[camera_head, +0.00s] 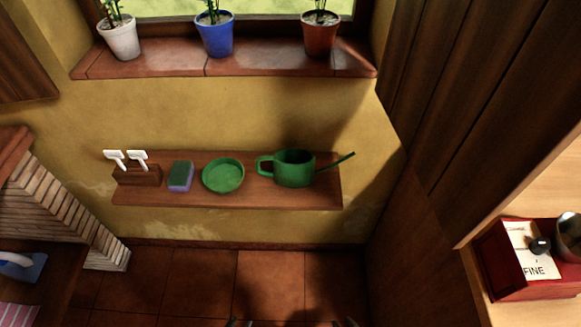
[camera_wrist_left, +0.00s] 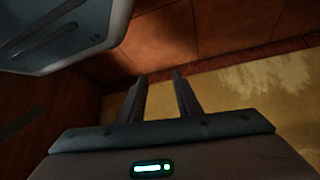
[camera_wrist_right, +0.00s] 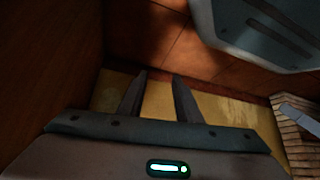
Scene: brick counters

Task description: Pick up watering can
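The green watering can (camera_head: 294,168) stands upright at the right end of a wooden wall shelf (camera_head: 230,201) in the head view. Its handle is on the left and its spout points up to the right. My left gripper (camera_wrist_left: 159,76) is open, with nothing between its fingers in the left wrist view. My right gripper (camera_wrist_right: 160,75) is open and empty in the right wrist view. Only dark tips of both show at the bottom edge of the head view, well short of the shelf. Neither wrist view shows the can.
On the shelf are a green dish (camera_head: 223,175), a sponge (camera_head: 180,176) and a wooden block with white-handled tools (camera_head: 138,175). Potted plants stand on the sill (camera_head: 270,64) above. A brick counter is left; a counter with a red box (camera_head: 540,288) is right. The tiled floor between is clear.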

